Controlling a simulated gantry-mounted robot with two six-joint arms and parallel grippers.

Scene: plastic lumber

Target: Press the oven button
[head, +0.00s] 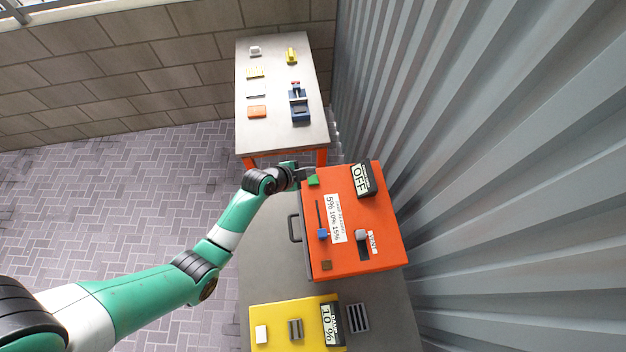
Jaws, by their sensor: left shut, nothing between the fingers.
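The orange oven (350,195) stands on the grey bench, with a display reading OFF (361,180) on its far right part. A green button (313,180) sits at its far left corner and a brown square button (326,266) at its near left corner. A blue slider (322,234) and a grey lever (362,238) are on the same face. My left gripper (306,173) is shut and empty, right beside the green button; whether it touches the button I cannot tell. My right gripper is not in view.
A yellow box (285,311) with a percent display (331,324) stands nearer on the grey bench (264,235). A white table (270,132) with small parts and a blue vise (299,108) is at the back. A corrugated metal wall (470,150) closes off the right.

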